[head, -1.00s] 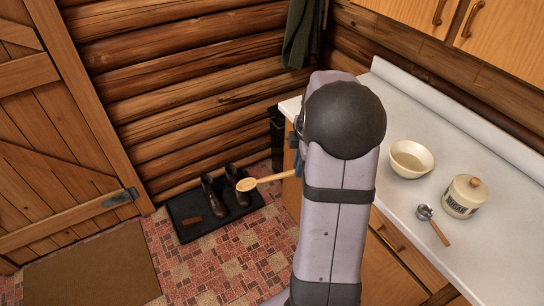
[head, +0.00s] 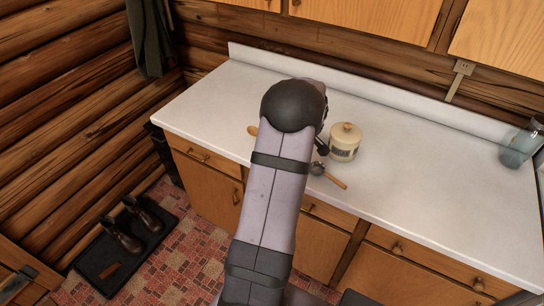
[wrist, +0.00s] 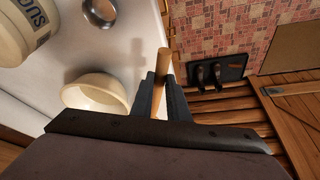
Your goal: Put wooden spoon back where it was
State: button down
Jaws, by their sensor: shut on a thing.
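The wooden spoon (wrist: 163,62) is held by its handle between the dark fingers of my gripper (wrist: 162,95) in the wrist view. In the head view only a small end of the spoon (head: 252,131) shows left of my arm, over the white counter; my arm hides most of it and the fingers. In the wrist view a cream bowl (wrist: 92,90) sits on the counter just left of my gripper, apart from the spoon. The bowl is hidden behind my arm in the head view.
A sugar canister (head: 345,145) and a metal scoop with a wooden handle (head: 330,177) stand right of my arm on the counter (head: 420,190). A glass jar (head: 520,147) is at the far right. Counter left of my arm is clear. Boots (head: 123,238) stand on a floor tray.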

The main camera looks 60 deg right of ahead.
jog(key=shift+f, duration=0.1)
jog(key=shift+f+b, duration=1.5)
jog(key=shift+f, duration=1.7)
jog(key=c, duration=0.8)
grip_release()
jog(key=shift+r, duration=0.1)
jog(key=shift+w+p+v, duration=0.2)
jog(key=shift+p+v, duration=0.6)
jog(key=shift+v, duration=1.15)
jog(key=shift+w+p+v, duration=0.25)
jog(key=shift+p+v, duration=0.55)
jog(key=shift+v, duration=1.1)
jog(key=shift+d+r, duration=0.15)
jog(key=shift+d, duration=0.1)
